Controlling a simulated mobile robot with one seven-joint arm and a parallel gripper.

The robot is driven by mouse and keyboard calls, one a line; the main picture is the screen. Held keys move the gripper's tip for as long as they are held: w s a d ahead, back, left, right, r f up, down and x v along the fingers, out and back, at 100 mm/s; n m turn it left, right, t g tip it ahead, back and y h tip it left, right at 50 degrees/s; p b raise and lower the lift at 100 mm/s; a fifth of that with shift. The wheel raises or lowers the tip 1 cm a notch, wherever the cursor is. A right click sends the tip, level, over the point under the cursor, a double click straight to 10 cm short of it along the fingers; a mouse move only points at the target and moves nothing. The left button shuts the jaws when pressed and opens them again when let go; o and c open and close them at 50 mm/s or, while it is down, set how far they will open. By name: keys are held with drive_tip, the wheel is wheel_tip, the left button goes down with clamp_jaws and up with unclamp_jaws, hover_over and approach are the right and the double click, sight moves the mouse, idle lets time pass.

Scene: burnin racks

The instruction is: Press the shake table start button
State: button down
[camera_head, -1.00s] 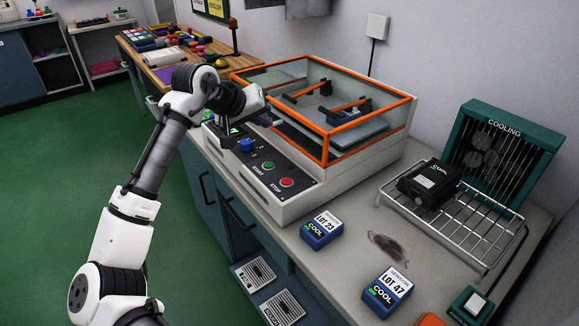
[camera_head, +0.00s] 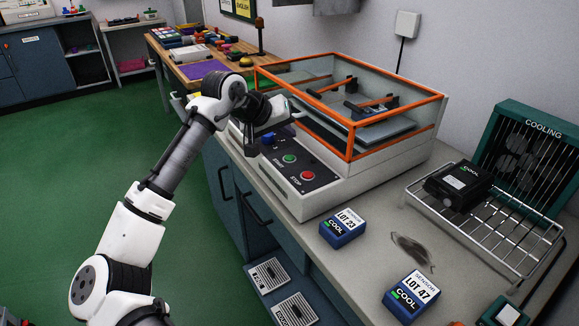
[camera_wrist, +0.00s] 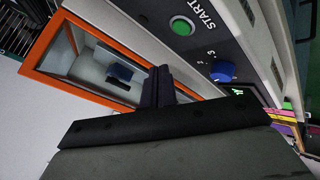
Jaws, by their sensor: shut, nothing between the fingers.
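The shake table (camera_head: 335,180) is a pale box with an orange-framed clear cover. Its black front panel carries a green start button (camera_head: 289,159), a red stop button (camera_head: 307,175) and a blue knob (camera_head: 267,138). My gripper (camera_head: 252,150) is above the panel's far end, near the knob, its fingers pointing down, shut and empty. In the wrist view the start button (camera_wrist: 181,25) shows near the top, beside the word START, and the blue knob (camera_wrist: 222,70) is to its lower right. The fingertips (camera_wrist: 158,75) are apart from the button.
Two blue boxes, LOT 23 (camera_head: 343,228) and LOT 47 (camera_head: 411,295), lie on the bench in front of the shake table. A wire rack (camera_head: 480,215) with a black device (camera_head: 457,185) stands right, by a green cooling unit (camera_head: 530,150). A grey smudge (camera_head: 412,251) marks the bench.

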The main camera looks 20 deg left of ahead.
sight(286, 159)
drive_tip(key=shift+f+b, duration=0.6)
drive_tip(key=shift+f, duration=1.3)
drive_tip(key=shift+f, duration=0.1)
idle(0.4)
drive_tip(key=shift+f, duration=0.3)
drive_tip(key=shift+f, duration=0.45)
idle(0.5)
drive_tip(key=shift+r, duration=0.1)
drive_tip(key=shift+r+p, duration=0.75)
wheel_tip(286, 159, up, 5)
drive_tip(key=p, duration=0.4)
idle(0.8)
